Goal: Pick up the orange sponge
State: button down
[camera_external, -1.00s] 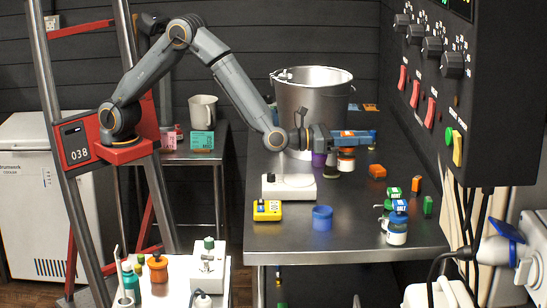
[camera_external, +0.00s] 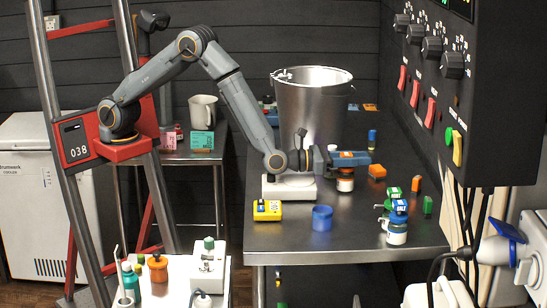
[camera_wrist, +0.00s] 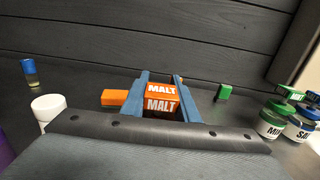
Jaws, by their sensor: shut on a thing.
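My gripper (camera_external: 352,159) is shut on a jar with an orange lid (camera_wrist: 161,98) marked MALT; the jar also shows in the external view (camera_external: 345,184) below the blue fingers. I cannot tell whether the jar touches the table. An orange block (camera_external: 377,171), which may be the sponge, lies on the table just right of the gripper. It also shows left of the fingers in the wrist view (camera_wrist: 115,98), outside the jaws. A second orange block (camera_external: 416,184) stands farther right in the external view.
A large metal pot (camera_external: 312,110) stands behind my gripper on the metal table (camera_external: 285,236). Near the front are a yellow device (camera_external: 267,210), a blue cup (camera_external: 322,218) and labelled jars (camera_external: 397,228). A green block (camera_external: 428,205) and a blue-capped vial (camera_external: 372,138) stand nearby.

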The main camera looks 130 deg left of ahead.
jog(key=c, duration=1.4)
grip_release()
jog(key=b+v, duration=0.1)
jog(key=v, duration=0.5)
jog(key=shift+d+r, duration=0.1)
jog(key=shift+d, duration=0.1)
jog(key=shift+o, duration=0.7)
jog(key=shift+s+d, duration=0.4)
jog(key=shift+s, duration=0.15)
